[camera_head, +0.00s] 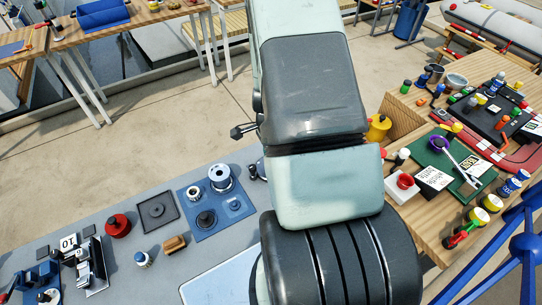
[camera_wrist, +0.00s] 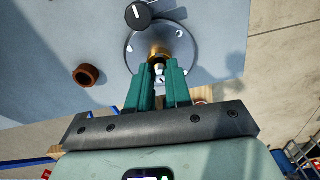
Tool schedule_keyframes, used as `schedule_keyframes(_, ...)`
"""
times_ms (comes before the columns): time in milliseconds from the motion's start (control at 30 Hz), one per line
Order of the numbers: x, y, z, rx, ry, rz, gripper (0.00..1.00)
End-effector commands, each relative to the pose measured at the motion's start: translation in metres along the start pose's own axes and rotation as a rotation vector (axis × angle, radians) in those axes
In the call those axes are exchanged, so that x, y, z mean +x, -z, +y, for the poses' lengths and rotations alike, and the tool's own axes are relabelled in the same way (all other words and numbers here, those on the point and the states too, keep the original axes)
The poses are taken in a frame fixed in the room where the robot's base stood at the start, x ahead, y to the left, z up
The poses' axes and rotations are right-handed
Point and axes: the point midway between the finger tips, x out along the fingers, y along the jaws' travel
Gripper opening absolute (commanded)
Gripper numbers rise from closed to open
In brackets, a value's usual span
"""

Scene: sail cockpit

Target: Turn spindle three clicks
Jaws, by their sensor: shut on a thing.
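In the wrist view the spindle (camera_wrist: 158,52) is a short brass-coloured post on a round grey metal plate (camera_wrist: 184,46). My gripper (camera_wrist: 162,72) reaches up from the bottom of the picture. Its two green fingers are close together at the spindle, shut on it, with a small metal part showing between them. The fingers cover the lower part of the spindle. In the head view my own arm hides the gripper and the spindle.
A black knob (camera_wrist: 138,15) with a white mark sits at the plate's upper edge. A brown round cap (camera_wrist: 87,75) lies to the left on the grey-blue surface.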

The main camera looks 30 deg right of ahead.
Motion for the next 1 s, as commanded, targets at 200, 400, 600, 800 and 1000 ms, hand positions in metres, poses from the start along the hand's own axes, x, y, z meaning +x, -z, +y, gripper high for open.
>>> schedule_keyframes(200,0.0003,0.0004,-0.0001,0.002,0.000,0.001,0.00)
schedule_keyframes(400,0.0004,-0.0002,-0.0001,0.230,0.000,0.001,0.00)
schedule_keyframes(600,0.0004,-0.0001,-0.0001,0.387,0.000,0.000,0.00)
schedule_keyframes(800,0.0004,-0.0001,-0.0001,0.388,0.000,0.000,0.00)
schedule_keyframes(1000,0.0004,0.0002,-0.0001,0.583,0.001,0.001,0.00)
